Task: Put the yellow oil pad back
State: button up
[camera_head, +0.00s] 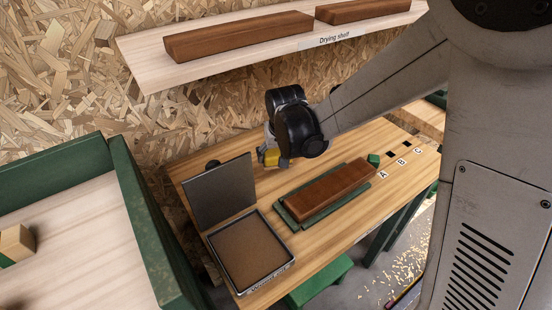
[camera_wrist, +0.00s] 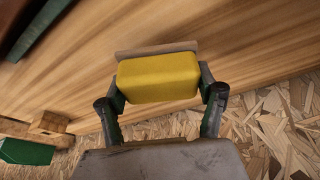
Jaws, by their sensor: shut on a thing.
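The yellow oil pad (camera_head: 270,158) is a small block held in my gripper (camera_head: 272,162), above the back part of the wooden bench, left of the brown board. In the wrist view the yellow pad (camera_wrist: 158,78) sits between the two fingers of my gripper (camera_wrist: 160,92), which are shut on its ends. A pale brown strip shows along the pad's far edge. The open tin (camera_head: 250,252) with a brown inside stands at the bench's left front, its dark lid (camera_head: 220,190) raised. I cannot tell the exact gap between pad and bench.
A green block (camera_head: 374,158) and labels A, B, C with dark squares are at the right. The drying shelf (camera_head: 270,47) with two boards overhangs behind. A green-walled tray (camera_head: 135,215) is left.

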aim_at(276, 161)
notch_tip(276, 161, down, 3)
jog(key=shift+r, duration=0.2)
jog(key=shift+w+a+f, duration=0.1)
jog(key=shift+w+f, duration=0.1)
jog(key=shift+f, duration=0.1)
jog(key=shift+f+b, duration=0.25)
jog(key=shift+b, duration=0.1)
jog(key=o, duration=1.5)
jog(key=shift+r, duration=0.1)
jog(key=shift+o, duration=0.2)
